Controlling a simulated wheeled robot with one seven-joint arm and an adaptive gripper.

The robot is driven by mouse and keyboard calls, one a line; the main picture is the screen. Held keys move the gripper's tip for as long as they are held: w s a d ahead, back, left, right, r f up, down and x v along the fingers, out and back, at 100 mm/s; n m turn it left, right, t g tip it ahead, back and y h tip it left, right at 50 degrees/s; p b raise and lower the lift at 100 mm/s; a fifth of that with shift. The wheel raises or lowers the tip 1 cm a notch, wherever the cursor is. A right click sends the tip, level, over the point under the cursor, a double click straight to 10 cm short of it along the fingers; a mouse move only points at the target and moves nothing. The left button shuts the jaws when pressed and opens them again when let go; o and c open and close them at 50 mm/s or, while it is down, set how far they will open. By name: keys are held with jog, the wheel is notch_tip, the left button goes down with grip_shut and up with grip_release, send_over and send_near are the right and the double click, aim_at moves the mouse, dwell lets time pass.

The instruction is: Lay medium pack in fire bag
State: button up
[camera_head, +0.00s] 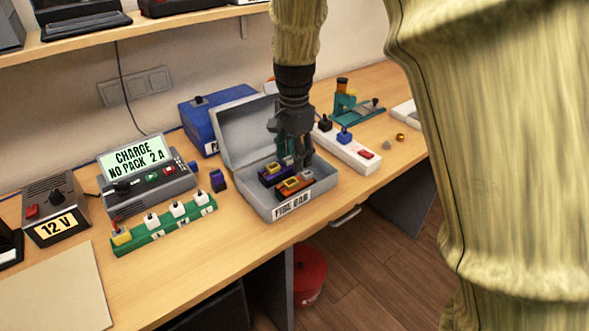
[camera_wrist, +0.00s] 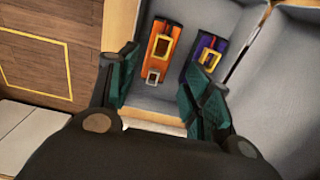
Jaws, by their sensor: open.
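The fire bag is a grey open case with its lid (camera_head: 241,130) raised at the back and a label (camera_head: 292,204) on its front. An orange pack (camera_head: 294,188) and a purple pack (camera_head: 270,176) lie side by side inside it, each with a yellow frame on top. The wrist view shows the orange pack (camera_wrist: 164,45) and the purple pack (camera_wrist: 207,52) on the grey floor. My gripper (camera_head: 292,158) points down over the bag, fingers apart. In the wrist view, nothing is between its fingertips (camera_wrist: 160,85). I cannot tell which pack is the medium one.
Left of the bag are a charger (camera_head: 150,178) reading "CHARGE NO PACK 2 A", a green strip with white plugs (camera_head: 165,224), a small dark-blue block (camera_head: 218,180) and a 12 V supply (camera_head: 55,210). A blue case (camera_head: 200,115) stands behind. A white power strip (camera_head: 347,150) is at right.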

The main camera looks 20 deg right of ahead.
jog(key=shift+r, duration=2.65)
